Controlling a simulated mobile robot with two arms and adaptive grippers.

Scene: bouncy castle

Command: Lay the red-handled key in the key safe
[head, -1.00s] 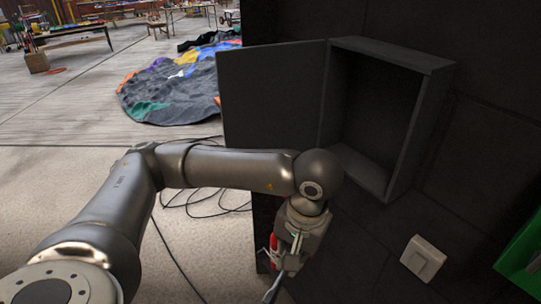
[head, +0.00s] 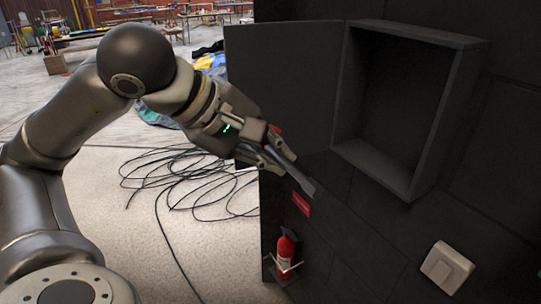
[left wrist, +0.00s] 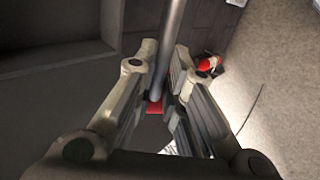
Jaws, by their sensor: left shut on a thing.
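The key safe (head: 462,100) is a dark open box on the dark wall in the head view, with its door (head: 275,75) swung out to the left. Its visible inside looks empty. My left gripper (head: 277,152) is left of the safe and in front of the lower door, shut on the red-handled key (head: 304,182). The key's grey shaft sticks out down to the right. In the left wrist view the grey shaft (left wrist: 172,40) runs between the fingers, with red at its lower end; the fingers hide part of the key. My right gripper is not in view.
A fire extinguisher (head: 288,258) and a small red sign (head: 301,204) are on the wall below. A white switch (head: 446,268) is at lower right, near a green object's edge. Black cables (head: 190,180) lie on the floor at left.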

